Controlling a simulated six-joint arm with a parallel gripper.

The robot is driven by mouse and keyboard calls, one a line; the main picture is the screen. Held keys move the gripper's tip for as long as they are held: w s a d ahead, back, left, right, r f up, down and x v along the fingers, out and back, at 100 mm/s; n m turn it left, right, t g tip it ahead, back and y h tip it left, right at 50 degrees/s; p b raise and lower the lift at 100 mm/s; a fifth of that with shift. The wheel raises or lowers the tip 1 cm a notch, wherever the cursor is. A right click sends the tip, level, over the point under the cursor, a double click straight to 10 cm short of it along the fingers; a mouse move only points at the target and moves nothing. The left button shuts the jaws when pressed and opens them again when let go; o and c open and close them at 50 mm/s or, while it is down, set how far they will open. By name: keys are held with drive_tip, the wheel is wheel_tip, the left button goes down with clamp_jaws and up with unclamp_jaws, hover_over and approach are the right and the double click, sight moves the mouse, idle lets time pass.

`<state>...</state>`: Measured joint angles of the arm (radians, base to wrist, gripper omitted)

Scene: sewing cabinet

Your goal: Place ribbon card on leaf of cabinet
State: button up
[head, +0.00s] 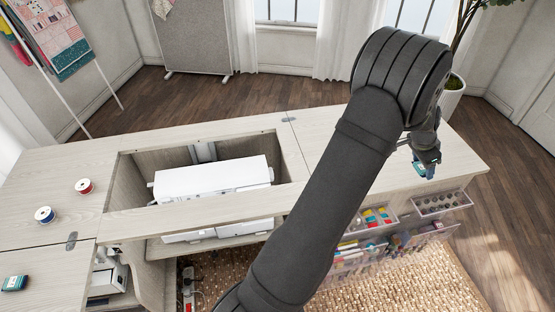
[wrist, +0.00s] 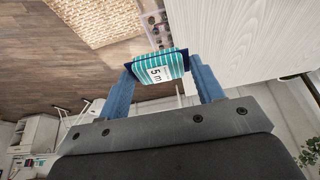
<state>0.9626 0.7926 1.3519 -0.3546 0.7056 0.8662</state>
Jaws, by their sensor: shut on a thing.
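My gripper (head: 428,168) is shut on a teal-and-white striped ribbon card (wrist: 153,66) with a white "5 m" label. In the wrist view the card sits between the two blue fingers. In the head view only a small teal part of the card (head: 419,170) shows at the fingertips. The card is over or beside the front right part of the pale wood cabinet's right leaf (head: 440,140); whether it touches the wood I cannot tell. My arm hides part of this leaf.
A white sewing machine (head: 212,176) lies in the cabinet's open well. A red spool (head: 84,186) and a blue spool (head: 44,215) stand left of it. A dark teal card (head: 15,283) lies on the front left leaf (head: 50,268). Clear bins (head: 441,203) hang along the right front edge.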

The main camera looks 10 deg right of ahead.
drive_tip(key=w+a+n+t, duration=0.2)
drive_tip(key=w+a+n, duration=0.5)
drive_tip(key=w+a, duration=1.5)
drive_tip(key=w+a+n+t+y, duration=0.1)
drive_tip(key=w+a+n, duration=0.25)
drive_tip(key=a, duration=1.35)
drive_tip(key=w+a+n+t+y, duration=0.1)
drive_tip(key=w+a+n+y, duration=0.2)
drive_tip(key=a, duration=1.4)
drive_tip(key=s+a+n, duration=0.3)
drive_tip(key=a+n, duration=0.1)
drive_tip(key=a, duration=1.3)
drive_tip(key=n+y, duration=0.4)
drive_tip(key=n, duration=0.6)
hover_over(44, 273)
drive_tip(key=d, duration=0.2)
drive_tip(key=shift+g, duration=0.4)
drive_tip(key=f, duration=0.6)
drive_tip(key=shift+s+a+f, duration=0.2)
drive_tip(key=shift+s+a, duration=0.05)
drive_tip(key=shift+s, duration=0.1)
drive_tip(key=shift+s+a+f, duration=0.15)
drive_tip(key=shift+a+f, duration=0.1)
drive_tip(key=shift+f, duration=1.9)
